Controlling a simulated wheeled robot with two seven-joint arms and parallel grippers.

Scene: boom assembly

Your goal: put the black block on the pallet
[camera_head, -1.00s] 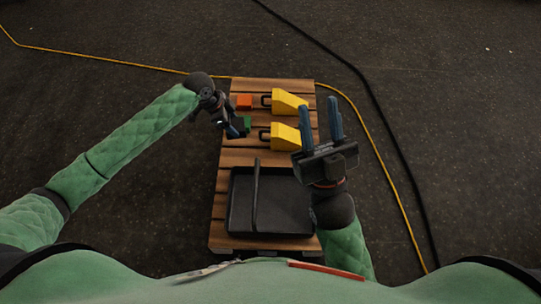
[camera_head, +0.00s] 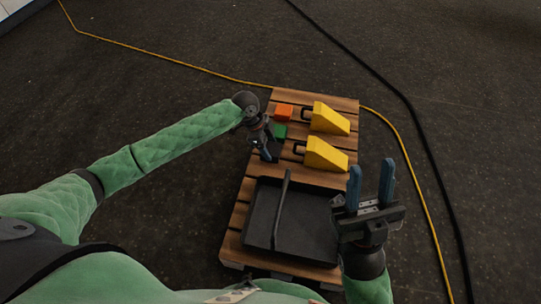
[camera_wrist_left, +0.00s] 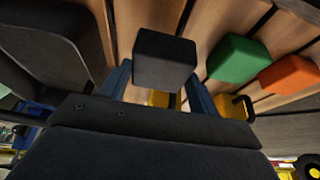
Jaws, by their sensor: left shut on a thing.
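The black block (camera_wrist_left: 165,60) sits between the blue fingers of my left gripper (camera_head: 268,150) in the left wrist view. The gripper is shut on it. In the head view the block is mostly hidden by the gripper, just beside the green block (camera_head: 280,131). It is over the wooden pallet (camera_head: 290,166); I cannot tell whether it touches the planks. My right gripper (camera_head: 371,172) is open and empty, fingers up, near the pallet's right edge.
An orange block (camera_head: 284,111) and two yellow wedges (camera_head: 331,119) (camera_head: 326,155) with black handles rest on the pallet's far half. A black tray with a handle (camera_head: 262,215) fills the near half. Yellow and black cables lie on the floor around it.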

